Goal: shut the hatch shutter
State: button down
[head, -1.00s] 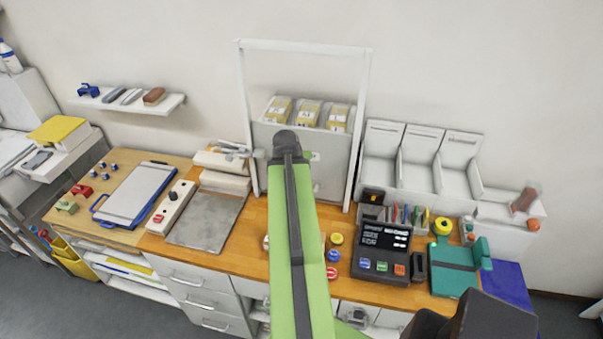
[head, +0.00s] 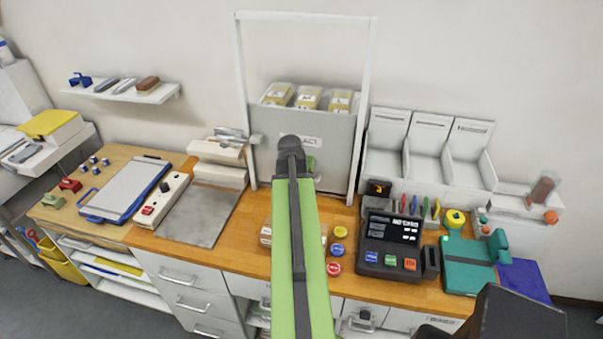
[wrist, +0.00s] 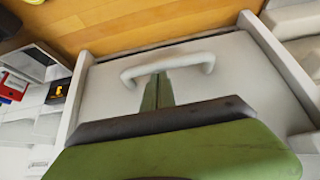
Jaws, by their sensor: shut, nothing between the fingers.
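The hatch has a tall white frame (head: 366,110) against the wall. Its grey shutter panel (head: 342,150) fills the lower half, with the upper half open. Yellow-labelled packs (head: 308,98) show above the panel's top edge. In the head view my arm covers the middle of the panel and part of its label. In the wrist view the shutter (wrist: 225,80) carries a pale bar handle (wrist: 190,60). My gripper (wrist: 158,82) is shut and empty, its fingertips at the handle's bar. I cannot tell whether they touch it.
The wooden counter (head: 250,240) runs below the hatch. A black terminal (head: 388,245) and coloured discs (head: 339,232) stand right of my arm, with white bins (head: 428,150) behind. A grey mat (head: 200,215) and power strip (head: 160,200) lie left.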

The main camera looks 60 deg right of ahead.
notch_tip(320, 180, down, 5)
jog(key=b, duration=0.5)
jog(key=shift+s+a+r, duration=0.1)
jog(key=shift+a, duration=0.1)
